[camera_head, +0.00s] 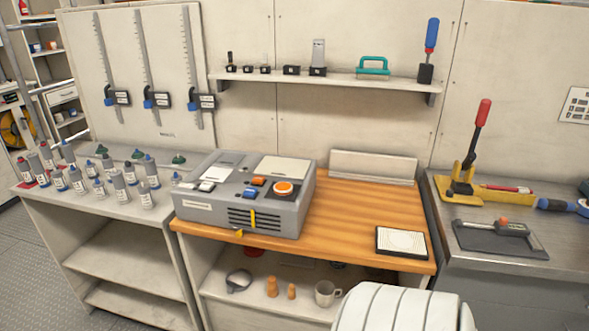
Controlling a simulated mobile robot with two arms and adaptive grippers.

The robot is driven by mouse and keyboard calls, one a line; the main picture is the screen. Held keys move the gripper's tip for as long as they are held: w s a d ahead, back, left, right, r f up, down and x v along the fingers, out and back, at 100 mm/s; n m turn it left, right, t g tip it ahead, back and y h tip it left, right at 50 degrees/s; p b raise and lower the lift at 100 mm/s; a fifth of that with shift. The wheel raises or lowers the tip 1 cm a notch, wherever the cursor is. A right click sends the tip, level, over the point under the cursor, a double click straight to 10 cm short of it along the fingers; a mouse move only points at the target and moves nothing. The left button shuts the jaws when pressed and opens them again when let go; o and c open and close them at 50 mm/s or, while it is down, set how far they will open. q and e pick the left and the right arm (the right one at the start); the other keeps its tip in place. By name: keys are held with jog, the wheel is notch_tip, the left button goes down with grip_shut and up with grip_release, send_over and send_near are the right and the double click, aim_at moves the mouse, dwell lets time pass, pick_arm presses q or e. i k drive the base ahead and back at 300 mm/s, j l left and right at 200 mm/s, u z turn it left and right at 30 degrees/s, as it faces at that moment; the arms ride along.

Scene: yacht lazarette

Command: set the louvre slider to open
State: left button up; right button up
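A grey machine box (205,214) sits on the wooden worktop, its front face toward me. Dark louvre slots (266,222) run across the right part of that face. A thin upright yellow tab (252,219), which looks like the louvre slider, stands across the slots near their middle. A small yellow pointed piece (239,233) shows below, at the box's lower edge. I cannot tell which end of the slider's travel is open. Neither of my grippers is in view.
On the box top are an orange round button (284,187), coloured switches and pale panels. Several bottles (130,173) crowd the left bench. A mug (325,293) stands on the shelf below.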

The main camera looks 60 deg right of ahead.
aim_at(241, 231)
jog(key=z, duration=1.65)
